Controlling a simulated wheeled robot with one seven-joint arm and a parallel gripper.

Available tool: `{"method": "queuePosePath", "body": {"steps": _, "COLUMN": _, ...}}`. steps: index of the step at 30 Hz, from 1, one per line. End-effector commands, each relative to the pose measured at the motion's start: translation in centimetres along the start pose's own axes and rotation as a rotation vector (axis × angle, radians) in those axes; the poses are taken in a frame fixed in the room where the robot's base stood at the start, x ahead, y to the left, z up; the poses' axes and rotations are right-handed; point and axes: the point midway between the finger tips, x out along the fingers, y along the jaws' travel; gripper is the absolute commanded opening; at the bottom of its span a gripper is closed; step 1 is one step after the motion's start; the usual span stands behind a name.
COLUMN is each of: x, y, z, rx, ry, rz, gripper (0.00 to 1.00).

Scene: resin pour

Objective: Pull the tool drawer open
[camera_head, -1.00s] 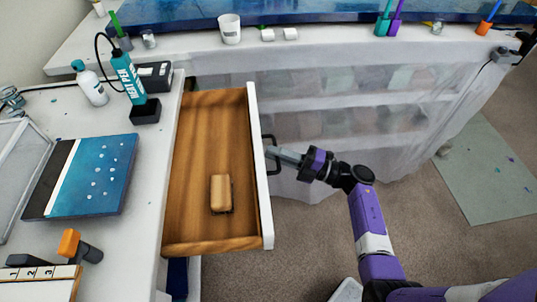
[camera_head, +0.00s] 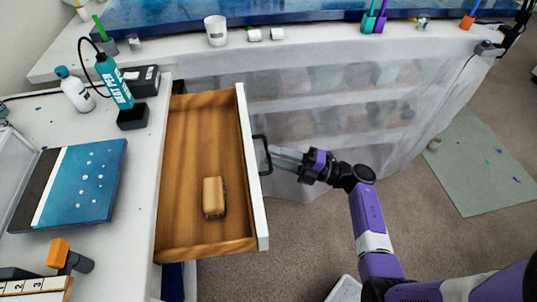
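The tool drawer (camera_head: 205,100) is a wooden box with a white front (camera_head: 251,180), pulled well out from the white bench at left. Its inside is in plain view, with a tan block (camera_head: 214,197) lying toward the near end. A dark bar handle (camera_head: 265,155) sits on the outer face of the front. My gripper (camera_head: 272,158) reaches in from the right, with its fingertips at the handle's outer side. The fingers look spread apart, and none is clearly closed round the bar.
The left bench carries a blue panel (camera_head: 75,185), a heat pen (camera_head: 115,85), a white bottle (camera_head: 75,90) and an orange-topped tool (camera_head: 65,257). A plastic-draped shelf (camera_head: 330,105) stands behind the drawer. Carpet (camera_head: 300,230) is clear right of the drawer front.

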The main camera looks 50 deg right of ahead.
Motion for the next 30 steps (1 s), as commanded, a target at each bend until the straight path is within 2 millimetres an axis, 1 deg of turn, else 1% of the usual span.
{"method": "queuePosePath", "body": {"steps": 1, "x": -1.1, "y": -0.2, "z": 0.1, "rx": -0.001, "ry": -0.005, "rz": -0.001, "gripper": 0.32}}
{"method": "queuePosePath", "body": {"steps": 3, "x": -2.2, "y": -0.3, "z": 0.1, "rx": 0.000, "ry": -0.004, "rz": -0.001, "gripper": 0.32}}
{"method": "queuePosePath", "body": {"steps": 6, "x": -3.7, "y": -0.2, "z": 0.1, "rx": 0.000, "ry": -0.004, "rz": 0.000, "gripper": 0.32}}
{"method": "queuePosePath", "body": {"steps": 10, "x": -4.8, "y": -0.2, "z": 0.0, "rx": 0.001, "ry": -0.002, "rz": 0.000, "gripper": 0.32}}
{"method": "queuePosePath", "body": {"steps": 15, "x": -5.3, "y": -0.1, "z": 0.0, "rx": 0.001, "ry": -0.002, "rz": 0.000, "gripper": 0.32}}
{"method": "queuePosePath", "body": {"steps": 30, "x": -5.2, "y": -0.1, "z": 0.0, "rx": 0.001, "ry": -0.002, "rz": 0.000, "gripper": 0.32}}
